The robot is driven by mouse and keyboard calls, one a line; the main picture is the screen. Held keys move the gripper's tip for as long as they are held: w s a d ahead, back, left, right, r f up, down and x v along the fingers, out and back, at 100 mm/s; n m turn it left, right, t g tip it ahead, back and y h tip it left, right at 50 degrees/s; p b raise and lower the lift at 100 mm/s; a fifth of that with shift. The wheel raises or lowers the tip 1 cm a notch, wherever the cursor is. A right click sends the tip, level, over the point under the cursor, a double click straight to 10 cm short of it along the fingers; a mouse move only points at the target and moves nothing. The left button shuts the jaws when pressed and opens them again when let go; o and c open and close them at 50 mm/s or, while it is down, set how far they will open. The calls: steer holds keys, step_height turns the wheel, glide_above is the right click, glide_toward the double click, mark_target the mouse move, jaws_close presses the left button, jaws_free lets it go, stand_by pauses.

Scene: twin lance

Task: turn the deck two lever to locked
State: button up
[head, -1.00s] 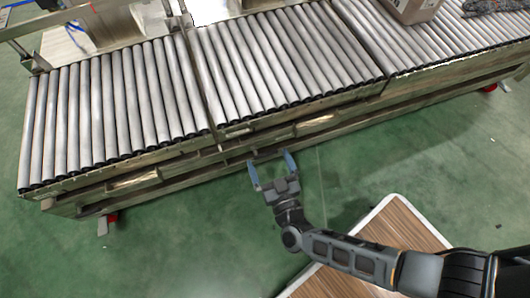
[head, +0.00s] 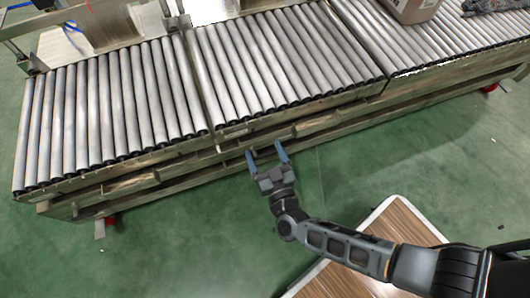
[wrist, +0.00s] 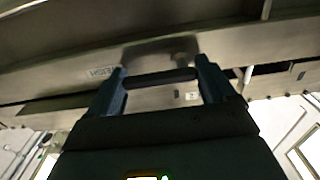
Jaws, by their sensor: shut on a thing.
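My gripper (head: 265,149) is at the front side rail of the roller conveyor, below its middle section. In the wrist view, its two blue-grey fingers (wrist: 160,72) stand apart, with a dark horizontal bar (wrist: 160,77) spanning between their tips. The bar looks like the deck two lever, and my gripper is shut on it. Behind it is a metal plate with a small dark fitting at the top and a small white label (wrist: 192,95) with a mark. The lever cannot be made out in the head view, and its set position cannot be read.
The roller conveyor (head: 270,65) runs across the top of the head view. A cardboard box (head: 413,8) sits on it at the upper right. A wood-topped surface (head: 385,235) lies under my arm. Green floor (head: 170,250) is open at the lower left.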

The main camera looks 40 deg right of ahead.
steer(key=shift+c, duration=0.7)
steer(key=shift+m, duration=0.3)
steer(key=shift+f+m, duration=0.3)
steer(key=shift+m, duration=0.6)
steer(key=m, duration=0.3)
steer(key=f+m, duration=0.1)
steer(key=m, duration=0.2)
steer(key=shift+a+f+b, duration=0.1)
steer(key=shift+f+b, duration=0.05)
steer(key=shift+b, duration=0.2)
steer(key=m, duration=0.4)
steer(key=shift+w+a+f+m, duration=0.15)
steer(key=shift+a+f+m, duration=0.15)
steer(key=shift+a+f, duration=0.05)
steer(key=shift+w+a+f+m, duration=0.15)
steer(key=shift+a+m, duration=0.1)
steer(key=shift+m, duration=1)
steer(key=shift+a+f+m, duration=0.1)
steer(key=shift+a+m, duration=0.15)
steer(key=shift+m, duration=1)
